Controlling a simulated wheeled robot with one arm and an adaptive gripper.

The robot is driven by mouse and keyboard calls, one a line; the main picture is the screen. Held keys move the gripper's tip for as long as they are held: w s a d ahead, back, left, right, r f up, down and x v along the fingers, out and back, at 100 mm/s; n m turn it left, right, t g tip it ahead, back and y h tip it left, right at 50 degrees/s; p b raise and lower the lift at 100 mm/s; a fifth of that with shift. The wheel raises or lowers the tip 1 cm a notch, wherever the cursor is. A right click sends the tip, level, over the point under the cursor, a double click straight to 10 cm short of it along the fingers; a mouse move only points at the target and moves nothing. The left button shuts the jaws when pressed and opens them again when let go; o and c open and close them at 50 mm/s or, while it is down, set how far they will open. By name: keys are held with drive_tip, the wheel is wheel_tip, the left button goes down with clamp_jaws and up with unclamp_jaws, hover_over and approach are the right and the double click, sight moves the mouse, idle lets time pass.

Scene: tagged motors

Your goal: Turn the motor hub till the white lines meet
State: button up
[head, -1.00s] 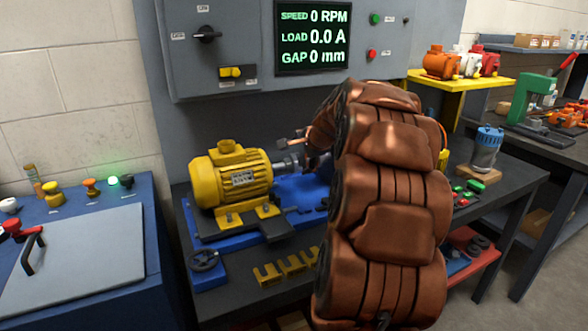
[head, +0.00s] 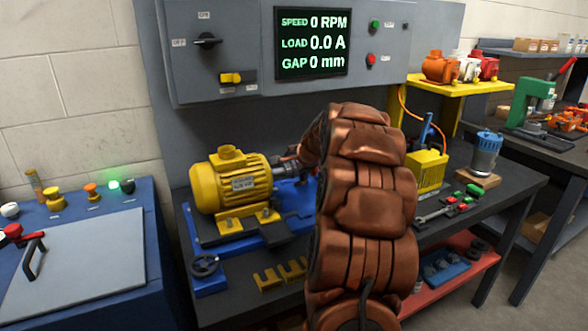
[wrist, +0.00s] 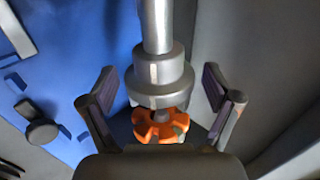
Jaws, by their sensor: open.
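The yellow motor (head: 232,182) sits on a blue base on the bench, its shaft side pointing right toward my arm. In the wrist view the grey stepped motor hub (wrist: 158,78) is on a bright metal shaft (wrist: 157,25). A short pale mark (wrist: 153,72) shows on the hub's rim. An orange toothed coupling piece (wrist: 160,126) is at the hub's end nearest my camera. My gripper (wrist: 159,85) is open, one finger on each side of the hub, with visible gaps. I cannot make out a second white line. In the head view my arm hides most of the hub.
A panel screen (head: 312,38) reads 0 RPM, 0.0 A and GAP 0 mm. A blue cabinet (head: 150,240) stands left. Yellow brackets (head: 280,273) lie at the bench front. A yellow box (head: 430,170), a wrench (head: 433,216) and a blue-grey pump (head: 486,152) are right of my arm.

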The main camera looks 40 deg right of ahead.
drive_tip(key=c, duration=1.2)
drive_tip(key=shift+o, duration=0.2)
drive_tip(key=shift+r+p, duration=0.25)
drive_tip(key=shift+p, duration=0.65)
